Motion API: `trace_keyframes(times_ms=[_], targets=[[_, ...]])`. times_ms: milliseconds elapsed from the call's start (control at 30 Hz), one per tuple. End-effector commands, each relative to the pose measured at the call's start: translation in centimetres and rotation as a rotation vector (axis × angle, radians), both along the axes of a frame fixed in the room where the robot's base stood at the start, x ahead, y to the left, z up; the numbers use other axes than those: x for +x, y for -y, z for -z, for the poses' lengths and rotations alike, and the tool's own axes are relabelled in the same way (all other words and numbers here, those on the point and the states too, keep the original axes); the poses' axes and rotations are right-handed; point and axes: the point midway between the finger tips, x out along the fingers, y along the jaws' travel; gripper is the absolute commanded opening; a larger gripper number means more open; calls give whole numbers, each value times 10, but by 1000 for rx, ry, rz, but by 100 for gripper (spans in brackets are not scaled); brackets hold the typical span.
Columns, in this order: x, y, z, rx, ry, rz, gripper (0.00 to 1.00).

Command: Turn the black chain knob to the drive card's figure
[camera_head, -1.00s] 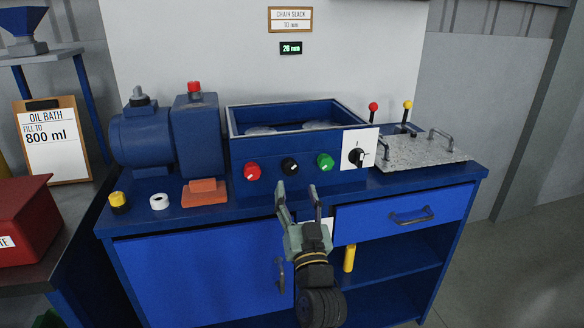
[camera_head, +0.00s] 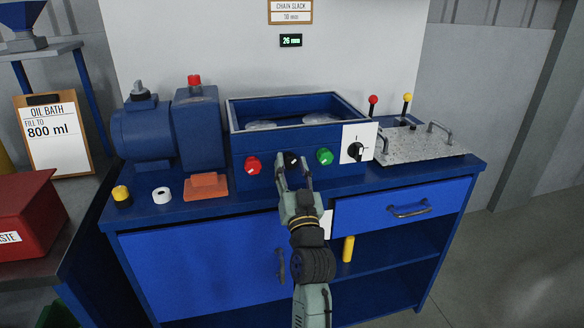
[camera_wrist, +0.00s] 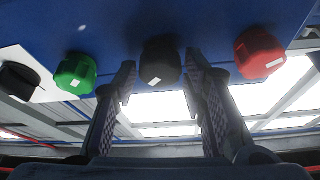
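The black knob (camera_head: 291,159) is the middle one of three on the front of the blue tank, partly hidden by my gripper in the head view. In the wrist view the black knob (camera_wrist: 160,62) has a white mark and lies between my fingertips. My gripper (camera_head: 294,168) is open, with one finger to each side of the knob. In the wrist view my gripper (camera_wrist: 159,75) shows gaps between the knob and both fingertips. A framed card (camera_head: 291,12) on the wall reads "CHAIN SLACK 10 mm". The display (camera_head: 290,40) below it reads 26 mm.
A red knob (camera_head: 253,166) and a green knob (camera_head: 325,157) flank the black one closely. A black rotary switch (camera_head: 356,151) on a white plate is farther right. An orange block (camera_head: 206,187) and a white roll (camera_head: 162,195) lie on the bench at left.

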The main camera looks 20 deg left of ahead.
Motion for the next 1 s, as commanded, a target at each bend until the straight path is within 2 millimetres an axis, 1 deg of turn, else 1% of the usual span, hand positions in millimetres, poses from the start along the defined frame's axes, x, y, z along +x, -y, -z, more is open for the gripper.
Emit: trace_keyframes(times_ms=[33, 67, 467, 767, 1000], targets=[[0, 0, 0, 0, 0, 0, 33], [0, 0, 0, 0, 0, 0, 31], [0, 0, 0, 0, 0, 0, 4], [0, 0, -3, 29, -22, 0, 4], [-1, -2, -7, 132, -95, -2, 4]])
